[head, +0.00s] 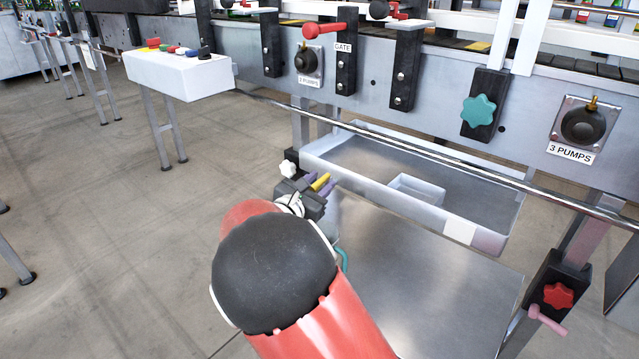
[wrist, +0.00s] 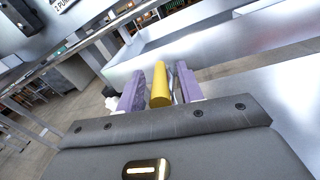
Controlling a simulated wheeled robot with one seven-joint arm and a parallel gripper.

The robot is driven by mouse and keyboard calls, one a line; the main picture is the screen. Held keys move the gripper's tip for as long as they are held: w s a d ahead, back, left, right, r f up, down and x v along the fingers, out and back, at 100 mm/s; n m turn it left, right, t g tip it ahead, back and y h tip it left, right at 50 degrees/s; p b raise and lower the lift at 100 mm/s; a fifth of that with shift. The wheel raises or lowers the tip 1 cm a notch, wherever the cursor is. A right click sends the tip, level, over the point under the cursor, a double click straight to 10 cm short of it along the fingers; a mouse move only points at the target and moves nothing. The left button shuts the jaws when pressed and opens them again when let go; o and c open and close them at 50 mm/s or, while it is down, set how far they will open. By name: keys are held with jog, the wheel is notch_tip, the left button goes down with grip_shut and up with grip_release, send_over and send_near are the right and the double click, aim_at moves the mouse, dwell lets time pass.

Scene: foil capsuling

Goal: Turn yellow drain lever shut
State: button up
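The yellow drain lever (head: 320,182) is a short yellow bar at the left end of the grey tray (head: 489,238), low in front of the machine. My gripper (head: 318,185) reaches it with two purple fingers. In the wrist view the lever (wrist: 160,86) lies between the fingers of my gripper (wrist: 161,88), one on each side. A narrow gap shows on both sides of the lever, so the fingers look open around it. The lever's pivot and valve are hidden behind my gripper and wrist.
A long metal rail (head: 430,153) runs above the tray. A white knob (head: 288,169) on a black clamp sits beside my gripper. A metal sheet (head: 420,285) lies below the tray. A red knob (head: 558,296) and pink handle (head: 546,320) are at right.

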jog(key=shift+w+d, duration=0.1)
grip_shut()
